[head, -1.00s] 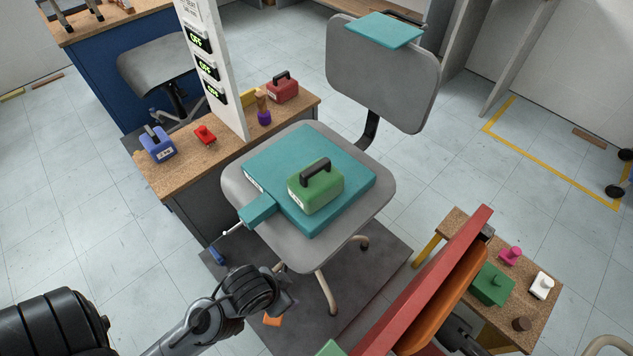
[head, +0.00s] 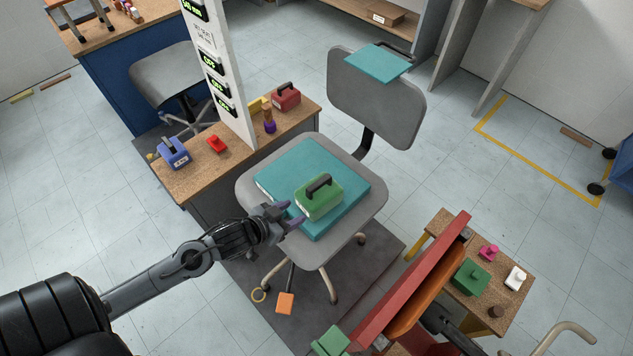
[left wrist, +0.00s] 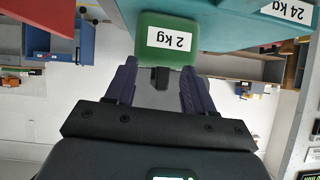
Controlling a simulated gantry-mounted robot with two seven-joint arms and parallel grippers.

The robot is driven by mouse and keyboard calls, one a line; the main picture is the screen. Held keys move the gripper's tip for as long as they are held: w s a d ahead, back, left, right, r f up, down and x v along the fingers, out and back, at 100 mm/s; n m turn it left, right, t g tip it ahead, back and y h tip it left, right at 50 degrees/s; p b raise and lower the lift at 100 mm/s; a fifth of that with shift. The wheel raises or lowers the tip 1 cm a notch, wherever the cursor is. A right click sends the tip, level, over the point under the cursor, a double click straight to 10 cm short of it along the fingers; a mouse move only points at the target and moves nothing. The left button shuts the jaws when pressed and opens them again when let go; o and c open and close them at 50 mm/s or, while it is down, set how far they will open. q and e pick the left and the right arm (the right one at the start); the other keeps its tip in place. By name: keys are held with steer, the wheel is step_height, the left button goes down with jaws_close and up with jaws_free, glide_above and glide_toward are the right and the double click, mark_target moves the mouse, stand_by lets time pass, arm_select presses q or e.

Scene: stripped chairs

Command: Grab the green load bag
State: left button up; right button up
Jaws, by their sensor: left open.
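The green load bag (head: 319,199), a block with a black handle on top, rests on a teal pad (head: 345,185) on the grey chair seat (head: 372,208). In the left wrist view the bag (left wrist: 166,22) appears upside down, with a white "2 kg" label, just beyond the fingertips. My left gripper (head: 290,214) is at the seat's left edge beside the bag. Its two purple fingers are open, and in the left wrist view the gripper (left wrist: 158,72) has the bag's black handle between its fingertips. My right gripper is not in view.
A workbench (head: 195,185) with blue, red and dark-red weights stands behind left, with a white post (head: 228,90). A tilted red panel (head: 415,280) and a small table (head: 440,228) bearing another green block (head: 470,277) stand at right. The chair's backrest (head: 372,108) rises behind the seat.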

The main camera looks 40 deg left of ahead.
arm_select(q)
steer(key=t+h+p, duration=0.1)
steer(key=t+p, duration=0.1)
glide_toward(317, 184)
steer(key=shift+m+h, duration=0.3)
steer(key=shift+h, duration=0.1)
steer(key=x, duration=0.1)
steer(key=b+x, duration=0.1)
steer(key=x, duration=0.3)
steer(key=shift+w+a, duration=0.3)
steer(key=shift+w+f+b, duration=0.4)
steer(key=shift+w+b, duration=0.15)
steer(key=shift+b, duration=0.05)
steer(key=shift+b+x, duration=0.75)
steer(key=shift+x, duration=1.35)
steer(key=shift+d, duration=0.1)
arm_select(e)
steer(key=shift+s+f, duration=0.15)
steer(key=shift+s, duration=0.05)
arm_select(q)
jaws_close()
